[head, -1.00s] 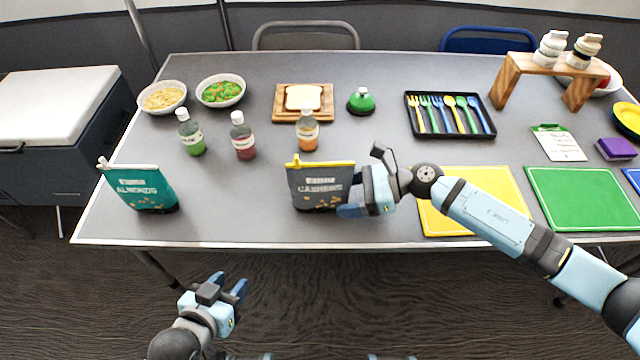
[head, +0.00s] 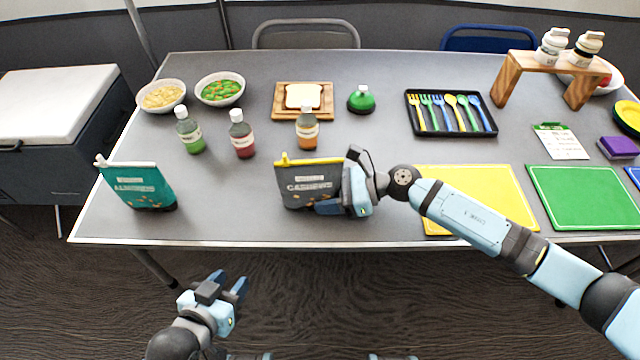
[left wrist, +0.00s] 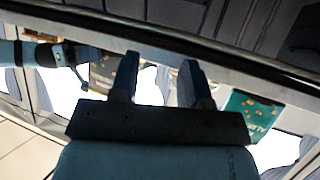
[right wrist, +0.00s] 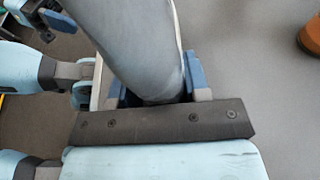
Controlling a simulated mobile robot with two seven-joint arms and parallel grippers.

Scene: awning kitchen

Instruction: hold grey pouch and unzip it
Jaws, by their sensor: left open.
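The grey cashews pouch (head: 310,184) stands near the table's front edge in the head view, its yellow zip strip along the top. My right gripper (head: 342,202) is at the pouch's lower right side, one finger in front of it. In the right wrist view, a large grey-blue surface, apparently the pouch (right wrist: 145,45), lies between the widely parted fingers; firm contact cannot be told. My left gripper (head: 232,284) is open and empty, low in front of the table. The left wrist view shows its parted fingers (left wrist: 157,80) with the pouch (left wrist: 102,70) beyond them.
A teal almonds pouch (head: 140,186) stands at the front left. A yellow mat (head: 475,190) lies under my right arm. The tabletop between the two pouches is clear.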

